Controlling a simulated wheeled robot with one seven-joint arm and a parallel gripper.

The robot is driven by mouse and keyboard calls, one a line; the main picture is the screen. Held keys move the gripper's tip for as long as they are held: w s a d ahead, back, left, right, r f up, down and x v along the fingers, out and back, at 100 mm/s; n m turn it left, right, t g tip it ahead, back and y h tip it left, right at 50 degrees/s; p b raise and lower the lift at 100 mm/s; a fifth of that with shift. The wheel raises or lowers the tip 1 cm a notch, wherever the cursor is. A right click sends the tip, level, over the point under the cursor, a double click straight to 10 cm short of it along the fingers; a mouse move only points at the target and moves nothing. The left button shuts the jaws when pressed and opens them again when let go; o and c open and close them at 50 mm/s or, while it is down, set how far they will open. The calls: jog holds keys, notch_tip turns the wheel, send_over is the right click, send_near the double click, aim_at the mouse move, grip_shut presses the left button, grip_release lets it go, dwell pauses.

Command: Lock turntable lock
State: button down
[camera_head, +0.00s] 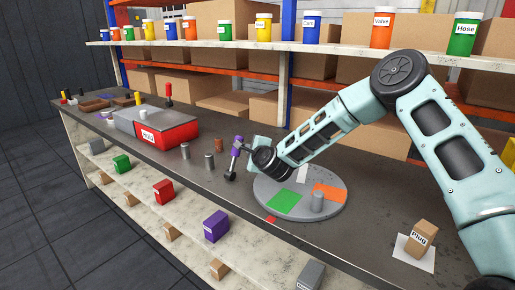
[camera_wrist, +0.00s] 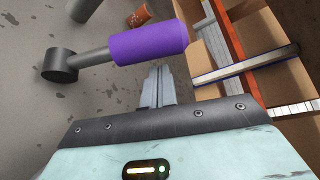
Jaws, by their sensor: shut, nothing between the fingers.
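The lever with the purple handle (camera_head: 236,152), apparently the turntable lock, stands on the worktop just left of the turntable. Its dark base (camera_head: 230,176) is at the bottom. In the wrist view the purple handle (camera_wrist: 150,44) lies across the top, joined by a grey rod to the round dark base (camera_wrist: 60,65). In the head view my arm partly hides the fingers.
Two grey cylinders (camera_head: 209,161) and a brown cylinder (camera_head: 219,144) stand left of the lever. A red and grey box (camera_head: 174,134) is further left. A small red mark (camera_head: 271,219) lies at the turntable's front edge. A box labelled Plug (camera_head: 423,234) stands at right.

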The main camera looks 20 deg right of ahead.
jog(key=shift+s+a+r, duration=0.15)
jog(key=shift+a, duration=0.3)
jog(key=shift+s+a+b, duration=0.1)
jog(key=shift+b, duration=0.2)
jog(key=shift+s+a+r+n+b, duration=0.1)
jog(key=shift+a+r+n+b, duration=0.05)
jog(key=shift+n+b, duration=0.15)
